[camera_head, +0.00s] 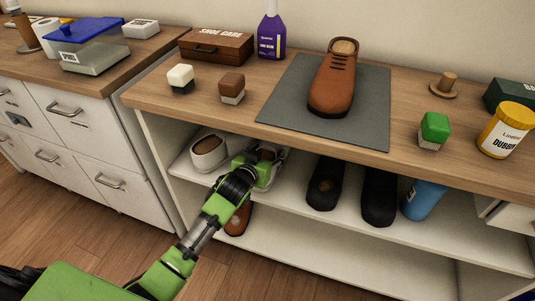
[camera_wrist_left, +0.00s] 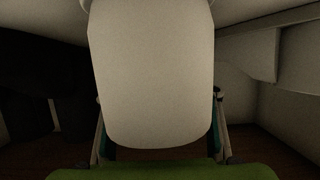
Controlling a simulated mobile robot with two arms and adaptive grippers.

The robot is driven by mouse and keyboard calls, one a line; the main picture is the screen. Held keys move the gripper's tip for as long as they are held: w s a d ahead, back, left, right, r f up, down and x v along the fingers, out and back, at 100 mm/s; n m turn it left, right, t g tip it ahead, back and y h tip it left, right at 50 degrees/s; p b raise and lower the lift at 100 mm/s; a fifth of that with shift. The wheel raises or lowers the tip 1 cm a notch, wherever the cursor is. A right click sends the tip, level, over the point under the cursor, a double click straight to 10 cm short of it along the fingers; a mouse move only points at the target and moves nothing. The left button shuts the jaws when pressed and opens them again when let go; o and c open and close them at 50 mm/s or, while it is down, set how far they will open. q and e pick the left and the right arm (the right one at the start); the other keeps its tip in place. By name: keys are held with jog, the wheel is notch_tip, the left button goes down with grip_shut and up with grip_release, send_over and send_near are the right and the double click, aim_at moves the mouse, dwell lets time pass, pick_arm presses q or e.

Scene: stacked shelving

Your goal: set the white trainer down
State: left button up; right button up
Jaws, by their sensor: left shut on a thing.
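My left gripper (camera_head: 258,170) reaches into the upper shelf of the low unit and is shut on a white trainer (camera_head: 282,156). My arm hides part of that trainer, and its opening faces up below the countertop edge. In the left wrist view the trainer (camera_wrist_left: 152,75) fills the middle, with a finger on each side. I cannot tell whether its sole touches the shelf. Another white trainer (camera_head: 208,152) stands on the shelf just left of the gripper. My right gripper is not in view.
Black shoes (camera_head: 326,184) and a blue bottle (camera_head: 423,199) stand right of the gripper on the shelf (camera_head: 289,204). A brown shoe (camera_head: 238,220) is below. Above, a brown shoe (camera_head: 332,82) stands on a grey mat (camera_head: 281,98). The countertop edge overhangs the gripper.

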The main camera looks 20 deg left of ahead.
pick_arm(q)
jog(key=o, duration=1.7)
jog(key=shift+s, duration=0.1)
jog(key=shift+s+r, duration=0.15)
jog(key=shift+s, duration=0.1)
jog(key=p+v, duration=0.3)
jog(key=v, duration=0.8)
jog(key=s+f+g, duration=0.3)
jog(key=s+f, duration=0.2)
jog(key=f, duration=0.4)
jog(key=s+f+g, duration=0.2)
jog(key=s+f, duration=0.3)
jog(key=f, duration=0.3)
jog(key=s+f+m+g, duration=0.1)
jog(key=s+f+g, duration=0.2)
jog(key=s+f, duration=0.4)
jog(key=s+f+g, duration=0.3)
jog(key=s+f, duration=0.5)
jog(key=s, duration=0.5)
jog(key=shift+s+d+m, duration=0.15)
jog(key=shift+d+m, duration=0.05)
jog(key=shift+m, duration=0.2)
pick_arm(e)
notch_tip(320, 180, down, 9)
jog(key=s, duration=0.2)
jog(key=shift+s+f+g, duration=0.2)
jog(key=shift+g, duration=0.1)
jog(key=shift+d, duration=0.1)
